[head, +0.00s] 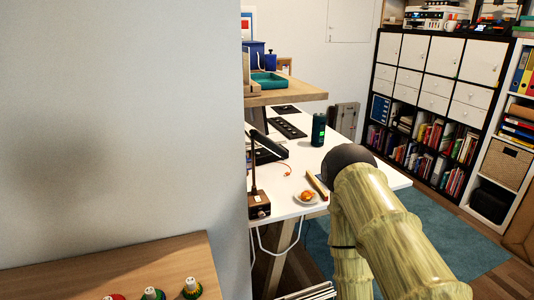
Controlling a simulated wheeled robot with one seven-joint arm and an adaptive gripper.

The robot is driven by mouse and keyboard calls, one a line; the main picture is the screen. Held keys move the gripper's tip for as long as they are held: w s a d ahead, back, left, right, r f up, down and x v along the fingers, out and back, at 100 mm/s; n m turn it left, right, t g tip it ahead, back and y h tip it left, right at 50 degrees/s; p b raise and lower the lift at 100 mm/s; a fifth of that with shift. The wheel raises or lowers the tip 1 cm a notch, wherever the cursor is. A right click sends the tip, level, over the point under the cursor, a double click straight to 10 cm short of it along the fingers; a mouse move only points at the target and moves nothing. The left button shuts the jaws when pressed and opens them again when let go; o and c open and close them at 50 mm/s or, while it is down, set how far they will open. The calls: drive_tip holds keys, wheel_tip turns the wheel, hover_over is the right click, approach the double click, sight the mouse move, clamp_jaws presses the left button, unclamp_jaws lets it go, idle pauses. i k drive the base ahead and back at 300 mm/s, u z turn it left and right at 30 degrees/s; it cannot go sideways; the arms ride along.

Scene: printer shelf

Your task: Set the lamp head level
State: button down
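A desk lamp stands at the near left end of the white desk, partly cut off by the grey wall. Its dark lamp head (268,144) is a long bar that slopes down to the right in the head view. A thin upright stem joins it to a brown block base (259,205). My arm crosses the lower right of the head view, to the right of the lamp and apart from it in the picture. My gripper does not show.
The white desk (341,155) holds a dark green can (318,130), a power strip (288,127) and a small plate (306,197) with orange food. A wooden shelf (300,95) overhangs it. The grey wall (120,120) blocks the left. A wooden surface (120,265) is lower left.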

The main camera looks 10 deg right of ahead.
sight(265, 141)
drive_tip(key=z, duration=2.45)
drive_tip(key=i, duration=2.3)
drive_tip(key=u, duration=3.35)
